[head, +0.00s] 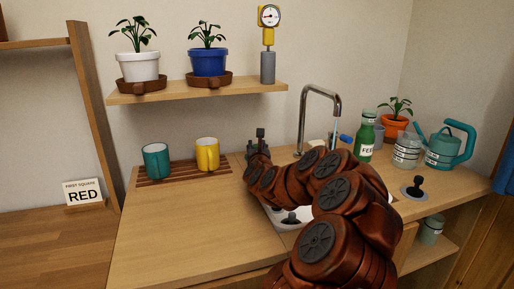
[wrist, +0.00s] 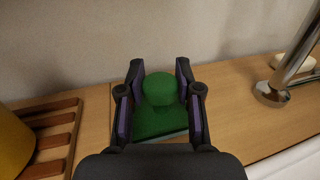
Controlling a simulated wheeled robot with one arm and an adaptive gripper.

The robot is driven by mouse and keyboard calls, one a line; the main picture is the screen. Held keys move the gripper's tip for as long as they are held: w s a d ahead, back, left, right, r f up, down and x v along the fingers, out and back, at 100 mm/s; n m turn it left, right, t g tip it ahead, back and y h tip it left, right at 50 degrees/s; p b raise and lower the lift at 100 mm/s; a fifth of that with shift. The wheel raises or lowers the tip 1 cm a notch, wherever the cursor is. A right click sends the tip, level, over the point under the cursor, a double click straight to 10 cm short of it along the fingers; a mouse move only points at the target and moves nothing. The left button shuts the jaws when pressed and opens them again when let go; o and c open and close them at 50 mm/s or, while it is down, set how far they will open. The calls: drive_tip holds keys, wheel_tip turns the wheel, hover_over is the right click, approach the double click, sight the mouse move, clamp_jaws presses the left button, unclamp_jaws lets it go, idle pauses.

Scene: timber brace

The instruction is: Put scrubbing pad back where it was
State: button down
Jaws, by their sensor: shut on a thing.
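The scrubbing pad (wrist: 160,92) is green, with a rounded knob on top of a flat base. In the wrist view it sits between the two fingers of my gripper (wrist: 160,98), which is shut on the knob. The pad is over the wooden counter near the wall, between the slatted rack and the tap. I cannot tell whether its base touches the counter. In the head view my gripper (head: 258,147) is at the back of the counter, left of the sink, and the pad cannot be made out there.
A slatted rack (wrist: 50,137) with a yellow mug (wrist: 12,145) is close on the left, beside a teal mug (head: 156,161). The tap (wrist: 285,80) stands on the right, with a white object (wrist: 294,62) behind it. A shelf (head: 200,90) with potted plants hangs above.

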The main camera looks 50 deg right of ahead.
drive_tip(key=shift+f, duration=0.15)
drive_tip(key=c, duration=0.8)
unclamp_jaws()
drive_tip(key=shift+r, duration=0.3)
drive_tip(key=shift+s+a+f, duration=0.15)
drive_tip(key=shift+s, duration=0.1)
drive_tip(key=v, duration=0.8)
drive_tip(key=shift+b+v, duration=1.65)
drive_tip(key=shift+b, duration=0.7)
